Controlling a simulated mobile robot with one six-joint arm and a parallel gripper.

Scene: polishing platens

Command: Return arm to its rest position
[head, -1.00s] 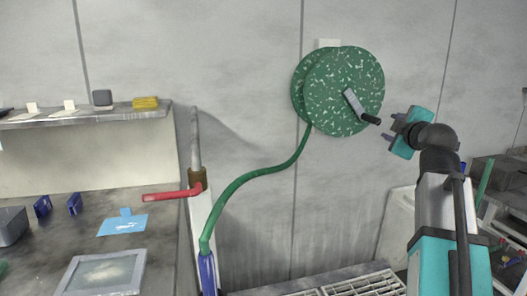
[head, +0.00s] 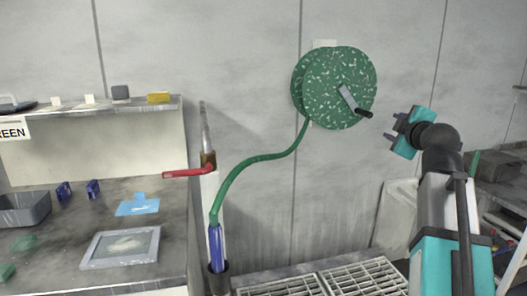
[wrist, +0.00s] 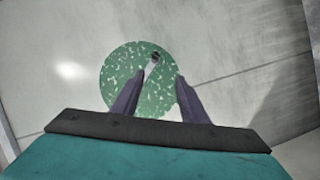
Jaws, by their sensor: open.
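My gripper (head: 397,131) is open and empty at the right of the head view, raised beside the hose reel and pointing left toward it. The green speckled hose reel (head: 323,84) is fixed to the wall. Its grey crank (head: 348,99) ends in a black knob (head: 364,113), with a visible gap between the knob and my fingers. In the wrist view the reel (wrist: 118,80) lies beyond my two dark fingers (wrist: 156,100), with nothing held between them. A green hose (head: 262,158) runs from the reel down to a blue nozzle (head: 217,248) in a dark holder.
A red lever (head: 188,173) sits on an upright pipe left of the hose. A dark counter (head: 75,215) with a framed screen (head: 122,246) and a shelf (head: 150,105) stand at left. A grating (head: 330,283) lies below. Cluttered shelving (head: 500,190) is at far right.

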